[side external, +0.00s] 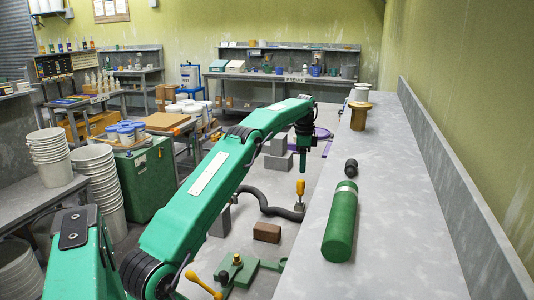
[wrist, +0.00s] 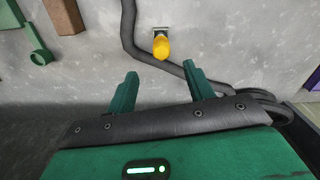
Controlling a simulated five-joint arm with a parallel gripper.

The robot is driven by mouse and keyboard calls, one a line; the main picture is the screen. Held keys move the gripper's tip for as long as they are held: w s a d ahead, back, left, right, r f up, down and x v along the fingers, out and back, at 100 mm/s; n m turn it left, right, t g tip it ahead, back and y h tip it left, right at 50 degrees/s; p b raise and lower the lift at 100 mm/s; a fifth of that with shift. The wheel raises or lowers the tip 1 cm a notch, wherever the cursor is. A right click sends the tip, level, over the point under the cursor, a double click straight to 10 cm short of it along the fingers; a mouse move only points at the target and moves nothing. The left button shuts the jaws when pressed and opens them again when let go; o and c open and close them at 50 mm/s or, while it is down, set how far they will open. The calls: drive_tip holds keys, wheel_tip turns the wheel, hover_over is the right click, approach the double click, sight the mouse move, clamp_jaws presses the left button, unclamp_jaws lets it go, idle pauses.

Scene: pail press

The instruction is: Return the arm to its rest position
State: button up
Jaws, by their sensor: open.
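My gripper (side external: 303,155) hangs at the end of my green arm, pointing down, above the grey work surface beside the long bench. In the wrist view its two green fingers (wrist: 158,83) stand wide apart with nothing between them. A yellow-handled tool (wrist: 160,46) shows just beyond the fingertips in the wrist view. The same yellow handle (side external: 300,188) stands upright below my gripper in the side view. A dark hose (side external: 262,204) curves around next to it.
A grey bench (side external: 390,220) on the right holds a green cylinder (side external: 341,221), a small black piece (side external: 351,168) and a brown spool (side external: 360,116). A brown block (side external: 267,232), a green clamp with a yellow handle (side external: 237,270) and grey blocks (side external: 277,163) lie around my arm.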

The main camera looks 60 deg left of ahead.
drive_tip(key=s+d+r+n+t, duration=0.1)
drive_tip(key=s+d+r+n, duration=0.1)
drive_tip(key=s+d+r, duration=0.5)
drive_tip(key=s+d+r+n+t, duration=0.1)
drive_tip(key=s+d+r+t, duration=0.1)
drive_tip(key=d+r, duration=0.9)
drive_tip(key=s+d+f+n+t, duration=0.1)
drive_tip(key=s+d+f, duration=0.4)
drive_tip(key=s+d, duration=0.3)
drive_tip(key=s+d+f+n+t, duration=0.1)
drive_tip(key=s+d+f, duration=0.4)
drive_tip(key=s, duration=1)
drive_tip(key=d+n, duration=0.1)
drive_tip(key=d, duration=0.2)
drive_tip(key=shift+n+t, duration=0.3)
drive_tip(key=shift+d+f, duration=0.1)
